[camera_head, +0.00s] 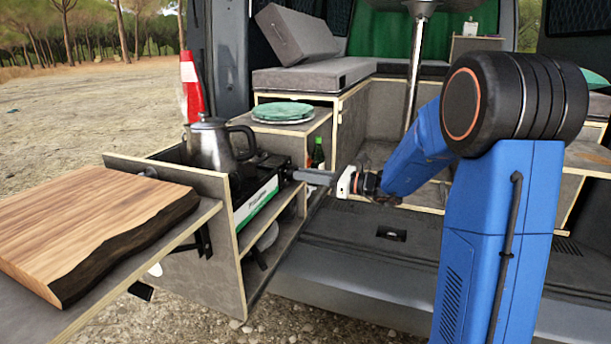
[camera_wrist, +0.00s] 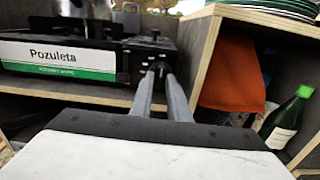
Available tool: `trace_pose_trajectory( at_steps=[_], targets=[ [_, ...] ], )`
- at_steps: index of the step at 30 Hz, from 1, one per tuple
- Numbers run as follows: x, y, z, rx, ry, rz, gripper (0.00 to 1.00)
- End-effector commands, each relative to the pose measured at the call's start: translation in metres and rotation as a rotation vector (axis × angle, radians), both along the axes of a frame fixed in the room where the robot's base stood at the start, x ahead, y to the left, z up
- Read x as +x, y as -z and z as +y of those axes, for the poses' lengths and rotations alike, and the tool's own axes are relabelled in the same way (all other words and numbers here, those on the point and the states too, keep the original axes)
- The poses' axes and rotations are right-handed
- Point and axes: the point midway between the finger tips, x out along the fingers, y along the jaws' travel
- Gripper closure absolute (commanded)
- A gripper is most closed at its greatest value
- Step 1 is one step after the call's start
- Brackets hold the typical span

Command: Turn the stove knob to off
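The camping stove (camera_head: 257,205) sits on the top of the pull-out unit, with a white and green "Pozuleta" front that also shows in the wrist view (camera_wrist: 60,57). The stove knob (camera_wrist: 159,69) is a small dark part at the right end of the stove front. My gripper (camera_head: 300,175) reaches the knob from the right in the head view. In the wrist view its two grey fingers (camera_wrist: 159,80) are apart, with tips on either side of the knob. I cannot tell whether they press on it. The knob's setting is not readable.
A metal kettle (camera_head: 211,150) stands on the stove. A wooden board (camera_head: 95,225) lies at the left. Green plates (camera_head: 283,112) sit on the cabinet behind. A green bottle (camera_wrist: 285,125) and an orange cloth (camera_wrist: 232,75) are in the compartment right of the stove.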

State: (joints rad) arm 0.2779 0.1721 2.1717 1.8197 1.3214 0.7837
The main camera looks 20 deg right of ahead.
Motion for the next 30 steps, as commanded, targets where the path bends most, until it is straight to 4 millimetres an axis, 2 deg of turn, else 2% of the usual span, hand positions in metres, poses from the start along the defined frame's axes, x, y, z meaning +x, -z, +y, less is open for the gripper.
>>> trace_pose_trajectory(
  at_steps=[10, 14, 30],
  targets=[
    [0.000, -0.001, 0.000, 0.000, 0.000, -0.001, 0.71],
    [-0.003, -0.001, -0.006, 0.000, 0.002, -0.003, 0.71],
    [-0.055, 0.000, -0.077, 0.000, 0.004, -0.001, 0.71]
  ],
)
